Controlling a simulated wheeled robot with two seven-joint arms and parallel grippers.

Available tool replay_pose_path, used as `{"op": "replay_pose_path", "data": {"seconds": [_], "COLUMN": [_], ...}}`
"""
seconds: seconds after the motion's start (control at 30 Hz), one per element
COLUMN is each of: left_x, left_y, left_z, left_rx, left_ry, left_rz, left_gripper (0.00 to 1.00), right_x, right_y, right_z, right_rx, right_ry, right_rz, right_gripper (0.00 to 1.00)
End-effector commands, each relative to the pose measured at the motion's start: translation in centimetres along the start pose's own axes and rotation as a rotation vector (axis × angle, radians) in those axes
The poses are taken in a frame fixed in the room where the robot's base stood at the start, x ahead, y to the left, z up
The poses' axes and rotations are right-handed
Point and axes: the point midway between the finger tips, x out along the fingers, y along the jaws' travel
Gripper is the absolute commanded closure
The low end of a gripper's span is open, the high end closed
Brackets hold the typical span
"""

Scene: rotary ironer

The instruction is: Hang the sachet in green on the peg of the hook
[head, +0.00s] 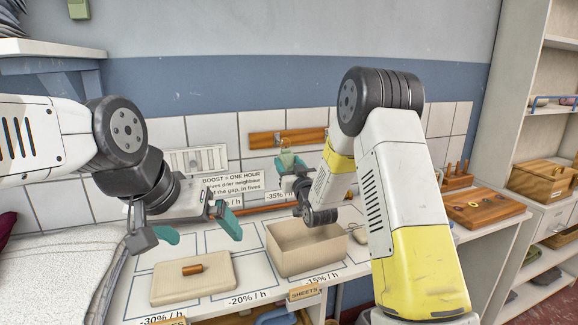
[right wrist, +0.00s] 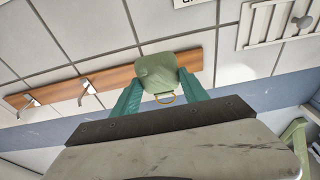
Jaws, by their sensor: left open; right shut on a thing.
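My right gripper (head: 289,165) is shut on the green sachet (right wrist: 158,72), up near the tiled wall. In the right wrist view the sachet sits between the two teal fingers, with a yellowish ring (right wrist: 165,98) at its near end. The sachet also shows small in the head view (head: 287,158). Behind it a wooden hook rail (head: 307,136) is fixed to the wall. The right wrist view shows two metal pegs on the rail (right wrist: 122,77), left of the sachet; the sachet covers part of the rail. My left gripper (head: 197,228) is open and empty above the counter.
An open beige box (head: 305,262) stands on the counter below my right gripper. A beige pad (head: 193,280) bears a brown cylinder (head: 192,269). A wooden board with pegs (head: 484,208) lies at right, before a shelf unit (head: 548,130). White cloth (head: 50,275) lies at left.

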Motion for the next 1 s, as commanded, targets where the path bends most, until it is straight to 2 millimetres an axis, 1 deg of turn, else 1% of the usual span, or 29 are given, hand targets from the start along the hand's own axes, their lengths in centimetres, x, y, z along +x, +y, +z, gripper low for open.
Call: {"op": "replay_pose_path", "data": {"seconds": [0.73,1.0], "left_x": [0.0,0.0], "left_y": [0.0,0.0], "left_z": [0.0,0.0], "left_rx": [0.000,0.000], "left_ry": [0.000,0.000], "left_rz": [0.000,0.000], "left_gripper": [0.00,0.00], "right_x": [4.4,5.2], "right_y": [0.0,0.0], "right_z": [1.2,2.3], "right_rx": [-0.001,0.000], "right_ry": [0.000,-0.001], "right_rz": [0.000,0.001], "right_gripper": [0.87,0.87]}}
